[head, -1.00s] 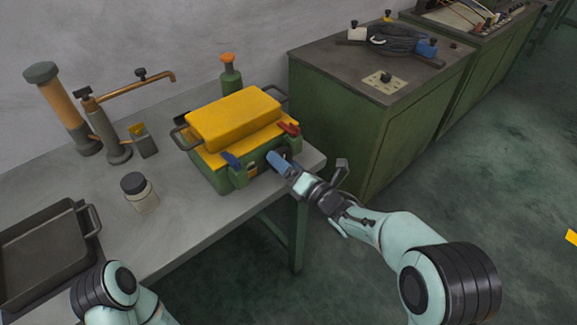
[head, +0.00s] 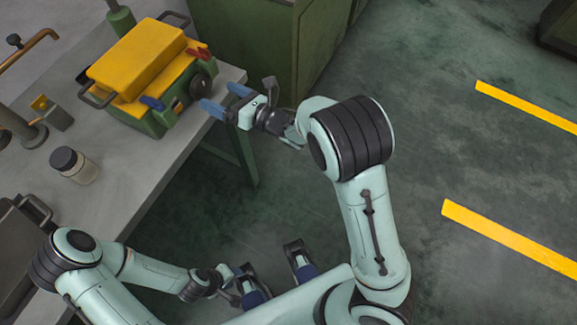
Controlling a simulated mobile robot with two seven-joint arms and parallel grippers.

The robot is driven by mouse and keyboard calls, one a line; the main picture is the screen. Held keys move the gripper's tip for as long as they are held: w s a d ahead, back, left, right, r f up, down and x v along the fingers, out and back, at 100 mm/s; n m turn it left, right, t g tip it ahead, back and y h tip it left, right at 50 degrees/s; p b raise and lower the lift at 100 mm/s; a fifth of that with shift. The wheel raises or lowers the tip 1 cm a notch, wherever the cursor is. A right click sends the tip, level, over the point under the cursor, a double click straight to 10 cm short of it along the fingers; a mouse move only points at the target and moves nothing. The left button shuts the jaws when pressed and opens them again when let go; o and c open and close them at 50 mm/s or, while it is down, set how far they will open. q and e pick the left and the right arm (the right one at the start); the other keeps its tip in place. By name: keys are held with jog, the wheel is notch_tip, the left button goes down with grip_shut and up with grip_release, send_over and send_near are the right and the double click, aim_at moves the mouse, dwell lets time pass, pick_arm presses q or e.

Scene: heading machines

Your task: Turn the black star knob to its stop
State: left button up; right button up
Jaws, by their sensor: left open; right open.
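The black knob (head: 202,82) is a dark round shape on the front side of the green machine with the yellow cover (head: 138,58); its lobes are too small to make out. My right gripper (head: 225,98) is open, with its blue fingertips just right of and below the knob. It is apart from the knob and nothing is between its fingers. My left gripper (head: 240,284) is open and low in the view, off the bench's front edge and far from the machine. Its fingers are partly lost among dark parts.
The grey bench (head: 125,185) holds a jar with a black lid (head: 74,165), a dark tray (head: 18,238) and a brass-piped stand (head: 22,125). A blue lever (head: 152,103) and a red lever (head: 198,52) stick out near the knob. A green cabinet (head: 245,45) stands behind.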

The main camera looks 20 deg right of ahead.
jog(key=v, duration=0.9)
jog(key=s+d+f+m+g+h+p, duration=0.2)
jog(key=s+f+m+g+h, duration=0.1)
jog(key=f+m, duration=0.8)
jog(key=s+d+f+m+g+h+p, duration=0.2)
jog(key=s+d+f+m+g+h, duration=0.1)
jog(key=f+m, duration=0.8)
jog(key=shift+s+d+f+m+g+h, duration=0.15)
jog(key=shift+s+f+m+g+h, duration=0.2)
jog(key=shift+s+h, duration=0.55)
jog(key=shift+s, duration=0.1)
